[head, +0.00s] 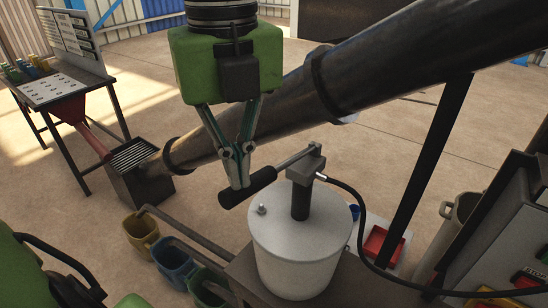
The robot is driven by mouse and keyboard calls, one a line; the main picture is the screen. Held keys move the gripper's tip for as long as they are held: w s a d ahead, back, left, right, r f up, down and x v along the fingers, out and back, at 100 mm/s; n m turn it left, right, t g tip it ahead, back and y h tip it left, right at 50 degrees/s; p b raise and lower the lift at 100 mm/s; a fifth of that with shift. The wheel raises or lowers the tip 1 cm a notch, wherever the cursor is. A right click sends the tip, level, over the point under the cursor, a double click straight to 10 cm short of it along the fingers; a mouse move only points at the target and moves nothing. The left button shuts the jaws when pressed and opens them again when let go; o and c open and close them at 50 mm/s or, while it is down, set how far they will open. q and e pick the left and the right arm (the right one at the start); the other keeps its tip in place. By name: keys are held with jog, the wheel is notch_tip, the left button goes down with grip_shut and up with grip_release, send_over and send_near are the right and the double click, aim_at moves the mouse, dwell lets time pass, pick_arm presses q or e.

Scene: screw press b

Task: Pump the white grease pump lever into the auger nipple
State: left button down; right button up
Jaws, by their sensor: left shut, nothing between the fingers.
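The grease pump is a white bucket (302,258) with a dark pump head (301,182) upright on its lid. Its lever (249,187) is a metal rod with a black grip, reaching left from the head and sloping slightly down. My left gripper (236,182) points down with its fingers closed and empty. Its tips overlap the black grip in the picture; I cannot tell whether they touch it. A black hose (358,205) leaves the head and curves down right. The dark auger tube (400,60) slopes behind. I cannot make out the nipple. My right gripper is not in view.
Tan, blue and green buckets (141,232) stand left of the pump's bench. A red tray (383,246) lies to its right, near a dark support post (428,165). A grated hopper (134,155) and a table (62,92) are at left. Open floor lies between.

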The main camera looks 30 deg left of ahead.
aim_at(235, 193)
pick_arm(q)
jog(key=shift+f, duration=0.1)
jog(key=f+b, duration=0.3)
jog(key=shift+s+f+b, duration=0.25)
jog(key=shift+s+b, duration=0.05)
jog(key=shift+s, duration=0.1)
jog(key=shift+w+r+p, duration=0.1)
jog(key=shift+r+p, duration=0.35)
jog(key=shift+r, duration=0.05)
jog(key=w+r+p, duration=0.4)
jog(key=r+p, duration=0.4)
jog(key=r, duration=0.1)
jog(key=shift+r+p, duration=0.2)
jog(key=shift+p, duration=0.2)
jog(key=shift+d, duration=0.1)
